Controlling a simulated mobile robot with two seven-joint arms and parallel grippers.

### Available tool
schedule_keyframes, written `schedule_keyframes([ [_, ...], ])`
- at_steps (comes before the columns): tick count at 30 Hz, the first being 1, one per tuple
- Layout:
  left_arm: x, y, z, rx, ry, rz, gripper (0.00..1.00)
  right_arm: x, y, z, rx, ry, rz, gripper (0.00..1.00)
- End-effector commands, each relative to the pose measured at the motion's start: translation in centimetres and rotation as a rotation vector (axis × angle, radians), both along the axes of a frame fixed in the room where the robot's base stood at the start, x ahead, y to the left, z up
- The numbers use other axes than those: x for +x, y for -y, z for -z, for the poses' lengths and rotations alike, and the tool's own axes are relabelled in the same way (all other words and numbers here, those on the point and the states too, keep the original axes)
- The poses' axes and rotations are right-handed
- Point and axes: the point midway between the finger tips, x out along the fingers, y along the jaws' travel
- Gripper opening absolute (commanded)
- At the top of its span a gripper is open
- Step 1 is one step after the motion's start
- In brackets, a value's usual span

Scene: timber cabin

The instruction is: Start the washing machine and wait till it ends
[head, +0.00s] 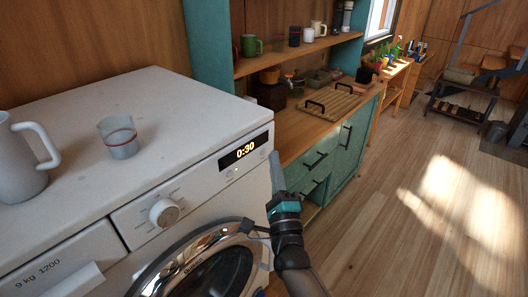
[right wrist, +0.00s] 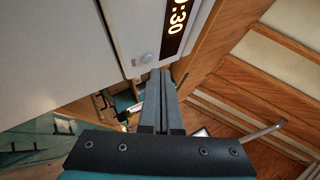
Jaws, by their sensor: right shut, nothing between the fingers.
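The white washing machine (head: 75,95) stands at the left of the head view. Its display (head: 244,150) is lit and reads 0:30. The dial (head: 164,212) sits left of the display on the front panel. The round door (head: 225,270) with its chrome ring looks shut, but it is partly cut off below. My right gripper (head: 274,160) is shut and empty, pointing up beside the panel's right end. In the right wrist view the fingertips (right wrist: 160,76) are close to a small round button (right wrist: 146,58) below the display (right wrist: 179,18); contact is unclear. My left gripper is out of view.
A green cabinet (head: 325,165) with a wooden worktop adjoins on the right, with mugs on the shelf above. The wooden floor (head: 420,210) at the right is clear.

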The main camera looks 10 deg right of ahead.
Motion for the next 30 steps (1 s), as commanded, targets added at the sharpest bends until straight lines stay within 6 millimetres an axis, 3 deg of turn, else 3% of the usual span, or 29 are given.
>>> schedule_keyframes([
  [30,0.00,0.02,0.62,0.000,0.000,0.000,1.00,0.83,-0.66,0.01,0.000,0.000,0.000,0.00],
])
